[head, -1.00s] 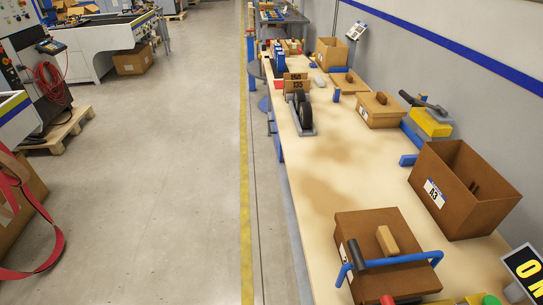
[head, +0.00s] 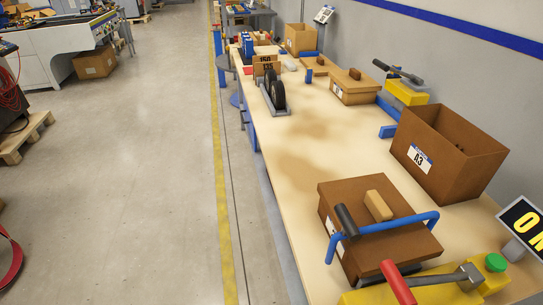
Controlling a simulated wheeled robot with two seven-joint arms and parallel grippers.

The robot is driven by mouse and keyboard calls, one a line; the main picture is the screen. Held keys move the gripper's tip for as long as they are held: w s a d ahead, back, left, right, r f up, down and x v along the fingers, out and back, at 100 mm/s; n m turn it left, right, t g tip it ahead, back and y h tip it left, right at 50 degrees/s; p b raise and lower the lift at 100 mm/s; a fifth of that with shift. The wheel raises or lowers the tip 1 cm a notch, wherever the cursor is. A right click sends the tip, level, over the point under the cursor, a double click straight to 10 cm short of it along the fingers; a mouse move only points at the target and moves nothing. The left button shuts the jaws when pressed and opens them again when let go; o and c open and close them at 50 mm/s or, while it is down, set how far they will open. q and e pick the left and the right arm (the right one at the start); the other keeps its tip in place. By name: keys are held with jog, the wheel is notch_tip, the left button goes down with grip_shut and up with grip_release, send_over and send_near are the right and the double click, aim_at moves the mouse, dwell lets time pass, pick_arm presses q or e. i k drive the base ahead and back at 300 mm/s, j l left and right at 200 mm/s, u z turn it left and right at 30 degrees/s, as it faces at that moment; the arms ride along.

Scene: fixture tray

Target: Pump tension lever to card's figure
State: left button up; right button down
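A yellow fixture (head: 440,287) at the bottom right carries a red-handled lever (head: 397,281), a grey metal arm and a green knob (head: 495,262). A second yellow block (head: 408,92) at the back right has a dark-handled lever (head: 396,72) above it. I cannot tell which one is the tension lever. A brown card (head: 266,68) with figures, seemingly 150 over 135, stands behind two black wheels (head: 272,93) in a grey holder. A black sign (head: 526,222) with yellow letters is cut off at the right edge. Neither gripper is in view.
A lidded brown box (head: 345,262) with a wooden grip sits under a blue bar handle (head: 400,224). An open brown box (head: 448,155) labelled A3 stands by the wall. The bench middle (head: 320,150) is clear. Open floor (head: 130,180) lies left of the bench.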

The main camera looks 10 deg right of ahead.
aim_at(467, 276)
jog(key=l+z, duration=0.1)
jog(key=z, duration=0.35)
jog(key=l+z, duration=0.1)
jog(key=z, duration=0.35)
jog(key=l+z, duration=0.15)
jog(key=z, duration=0.3)
jog(key=k, duration=0.05)
